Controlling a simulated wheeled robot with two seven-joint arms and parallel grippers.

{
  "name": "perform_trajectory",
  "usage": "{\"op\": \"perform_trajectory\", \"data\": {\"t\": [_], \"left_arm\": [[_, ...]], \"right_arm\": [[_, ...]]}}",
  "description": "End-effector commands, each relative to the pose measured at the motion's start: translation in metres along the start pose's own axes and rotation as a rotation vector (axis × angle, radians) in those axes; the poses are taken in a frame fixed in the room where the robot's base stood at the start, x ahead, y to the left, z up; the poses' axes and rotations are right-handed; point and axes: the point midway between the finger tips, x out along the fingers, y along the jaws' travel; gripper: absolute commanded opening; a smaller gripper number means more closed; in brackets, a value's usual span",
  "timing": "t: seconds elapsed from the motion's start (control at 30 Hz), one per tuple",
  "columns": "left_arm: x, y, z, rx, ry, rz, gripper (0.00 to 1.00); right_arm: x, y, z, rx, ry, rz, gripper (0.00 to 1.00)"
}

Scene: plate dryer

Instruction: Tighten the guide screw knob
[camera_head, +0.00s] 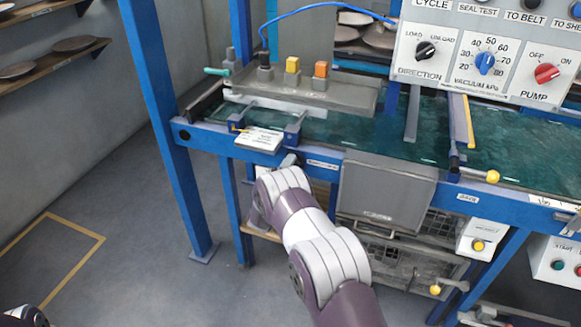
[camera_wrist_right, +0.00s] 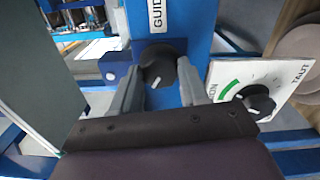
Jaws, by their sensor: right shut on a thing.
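The guide screw knob (camera_wrist_right: 158,63) is a round black knob on a blue upright, below a white label reading "GUID…". It shows in the right wrist view. My right gripper (camera_wrist_right: 157,82) has one grey finger on each side of the knob and is shut on it. In the head view my right arm reaches to the blue frame beam below the belt's left end. The gripper and knob are largely hidden there behind my wrist. My left gripper is not in view; only a small part of my left arm may show at the bottom left corner.
A white dial plate marked "TAUT" with a second black knob (camera_wrist_right: 257,99) sits close right of the right finger. The blue frame (camera_head: 325,162), a grey box (camera_head: 385,190) and a white tag (camera_head: 260,139) surround my right wrist. Floor at left is clear.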

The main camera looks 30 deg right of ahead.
Motion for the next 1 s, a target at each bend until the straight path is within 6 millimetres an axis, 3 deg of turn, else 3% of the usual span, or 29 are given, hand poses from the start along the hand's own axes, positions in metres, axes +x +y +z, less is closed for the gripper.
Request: {"op": "perform_trajectory", "data": {"t": [0.57,0.6,0.67,1.0], "left_arm": [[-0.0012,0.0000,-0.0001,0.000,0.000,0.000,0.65],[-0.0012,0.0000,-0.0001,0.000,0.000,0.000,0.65],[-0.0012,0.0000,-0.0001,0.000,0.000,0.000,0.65],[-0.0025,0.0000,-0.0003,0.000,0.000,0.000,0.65]], "right_arm": [[0.0000,-0.0002,-0.0001,-0.030,0.000,0.000,0.13],[0.0000,-0.0002,0.0000,-0.030,0.000,0.000,0.54],[0.0000,-0.0002,0.0000,-0.030,0.000,0.000,0.69],[-0.0056,0.0002,-0.0004,-0.030,0.001,-0.002,0.69]]}}
